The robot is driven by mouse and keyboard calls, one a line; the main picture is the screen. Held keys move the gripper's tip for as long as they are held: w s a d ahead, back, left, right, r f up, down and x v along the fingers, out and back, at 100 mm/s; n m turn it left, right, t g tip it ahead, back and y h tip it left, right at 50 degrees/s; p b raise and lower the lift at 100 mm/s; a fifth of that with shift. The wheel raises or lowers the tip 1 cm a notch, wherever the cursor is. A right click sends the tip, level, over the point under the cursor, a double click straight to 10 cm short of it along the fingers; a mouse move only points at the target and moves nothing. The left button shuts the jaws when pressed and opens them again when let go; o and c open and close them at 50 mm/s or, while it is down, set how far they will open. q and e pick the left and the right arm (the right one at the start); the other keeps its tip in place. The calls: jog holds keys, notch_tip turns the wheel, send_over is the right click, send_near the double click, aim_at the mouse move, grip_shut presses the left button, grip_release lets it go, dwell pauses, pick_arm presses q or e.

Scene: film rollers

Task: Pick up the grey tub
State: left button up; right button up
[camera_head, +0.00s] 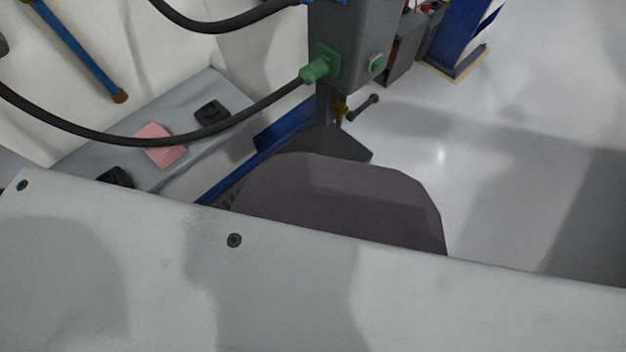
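I see no thing that I can surely name as the grey tub. A dark grey-brown rounded shape (345,200) shows behind the far edge of the light panel. Its lower part is hidden, and I cannot tell what it is. Neither of my grippers is in view.
A light grey panel (300,300) with dark bolts fills the foreground. Beyond stands a grey column (350,40) with green fittings and a black hose. A grey ledge (190,160) at left holds a pink pad (160,144). Pale floor (480,190) lies open at right.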

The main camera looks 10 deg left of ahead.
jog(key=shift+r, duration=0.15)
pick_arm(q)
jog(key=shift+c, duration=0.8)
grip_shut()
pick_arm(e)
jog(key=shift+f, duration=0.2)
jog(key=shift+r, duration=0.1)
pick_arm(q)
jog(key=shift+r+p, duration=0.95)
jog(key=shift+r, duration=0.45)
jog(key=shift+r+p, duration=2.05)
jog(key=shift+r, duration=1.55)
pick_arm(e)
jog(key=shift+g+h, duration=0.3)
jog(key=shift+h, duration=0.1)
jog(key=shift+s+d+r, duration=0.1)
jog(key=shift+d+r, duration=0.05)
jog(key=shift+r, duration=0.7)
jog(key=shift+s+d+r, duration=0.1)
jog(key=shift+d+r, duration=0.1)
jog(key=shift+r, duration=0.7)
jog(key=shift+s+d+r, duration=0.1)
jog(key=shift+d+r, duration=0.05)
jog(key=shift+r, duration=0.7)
